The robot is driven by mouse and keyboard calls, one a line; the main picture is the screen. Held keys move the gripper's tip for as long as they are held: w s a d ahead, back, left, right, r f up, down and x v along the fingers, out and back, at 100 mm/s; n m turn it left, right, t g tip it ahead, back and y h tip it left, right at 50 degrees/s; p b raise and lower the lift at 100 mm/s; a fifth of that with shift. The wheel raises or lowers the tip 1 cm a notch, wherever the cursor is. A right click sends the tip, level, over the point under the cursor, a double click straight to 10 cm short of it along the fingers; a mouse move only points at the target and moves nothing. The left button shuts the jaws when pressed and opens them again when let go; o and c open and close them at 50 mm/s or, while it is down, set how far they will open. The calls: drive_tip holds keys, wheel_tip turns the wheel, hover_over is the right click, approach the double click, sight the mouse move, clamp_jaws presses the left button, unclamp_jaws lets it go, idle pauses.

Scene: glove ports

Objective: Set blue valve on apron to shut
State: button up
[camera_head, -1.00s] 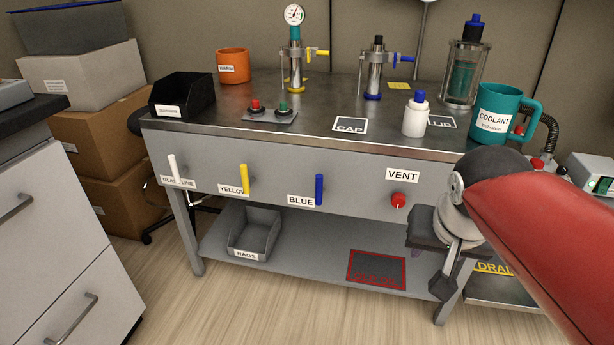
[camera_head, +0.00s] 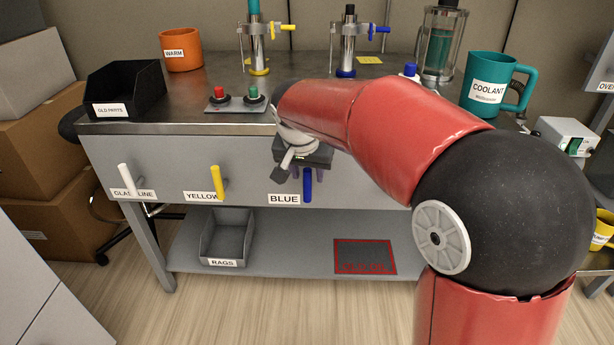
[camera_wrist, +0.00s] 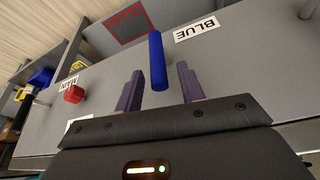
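The blue valve lever (camera_head: 307,185) is on the apron, the grey front panel below the bench top. Its handle lies roughly vertical beside the "BLUE" label (camera_head: 284,198). My gripper (camera_head: 306,171) is at the lever's upper part in the head view. In the wrist view the lever (camera_wrist: 157,60) shows between my two open purple fingers (camera_wrist: 160,88), with a gap visible on each side. I cannot tell whether the fingers touch it. The lever's pivot is not clearly visible.
The yellow lever (camera_head: 216,182) and white glass-line lever (camera_head: 125,178) are to the left on the apron. A rags bin (camera_head: 227,238) sits on the lower shelf.

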drive_tip(key=shift+x, duration=0.9)
clamp_jaws()
